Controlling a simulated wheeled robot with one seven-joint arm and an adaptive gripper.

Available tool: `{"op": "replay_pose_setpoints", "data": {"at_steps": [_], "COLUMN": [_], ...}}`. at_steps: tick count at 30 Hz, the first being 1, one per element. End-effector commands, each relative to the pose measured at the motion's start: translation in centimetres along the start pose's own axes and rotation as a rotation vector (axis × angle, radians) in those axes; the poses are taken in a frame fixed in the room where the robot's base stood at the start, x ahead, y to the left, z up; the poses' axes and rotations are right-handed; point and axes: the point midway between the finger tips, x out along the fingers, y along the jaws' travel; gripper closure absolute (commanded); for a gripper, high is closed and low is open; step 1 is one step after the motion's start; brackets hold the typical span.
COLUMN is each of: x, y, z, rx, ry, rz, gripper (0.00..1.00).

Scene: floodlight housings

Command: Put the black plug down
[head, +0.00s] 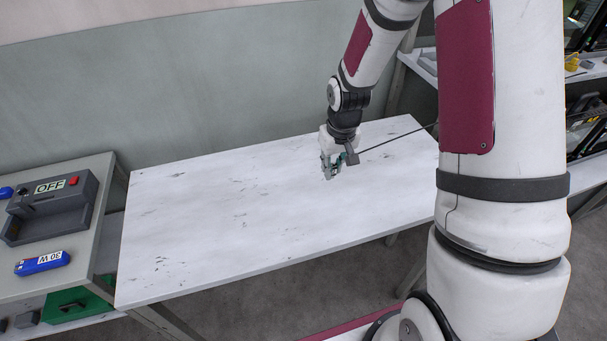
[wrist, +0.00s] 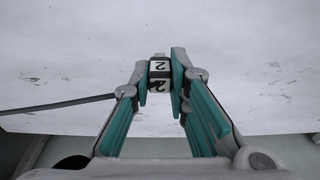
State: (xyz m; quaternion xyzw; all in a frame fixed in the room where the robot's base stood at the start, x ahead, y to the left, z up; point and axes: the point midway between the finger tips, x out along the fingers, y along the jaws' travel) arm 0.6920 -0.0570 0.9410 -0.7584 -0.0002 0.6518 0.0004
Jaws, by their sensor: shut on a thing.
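In the wrist view my gripper (wrist: 160,78) is shut on a small dark plug (wrist: 160,57) with white labels marked 2. A thin dark cable (wrist: 60,105) runs from the left edge to the left finger, and its end is hidden behind that finger. In the head view my gripper (head: 330,170) is over the far right part of the white table (head: 230,220), fingers pointing down. I cannot tell whether the plug touches the tabletop. The cable (head: 395,140) stretches from beside the gripper up to the right, behind my arm.
The white tabletop is bare apart from dark scuffs. A grey side table at left holds a dark grey fixture (head: 85,205) with an OFF label and red button, and a blue 30 W block (head: 42,263). A green bin (head: 70,306) sits below. Shelves stand at far right.

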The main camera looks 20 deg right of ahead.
Motion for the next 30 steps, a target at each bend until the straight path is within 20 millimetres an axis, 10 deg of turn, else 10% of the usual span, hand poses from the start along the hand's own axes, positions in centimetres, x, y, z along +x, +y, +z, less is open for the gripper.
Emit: {"op": "replay_pose_setpoints", "data": {"at_steps": [15,30], "x": [1.2,4.7], "y": [-6.9,-6.8], "z": [-2.9,-2.4], "rx": [-0.002,0.001], "ry": [-0.001,0.001], "rz": [-0.001,0.0], "gripper": [1.0,1.0]}}
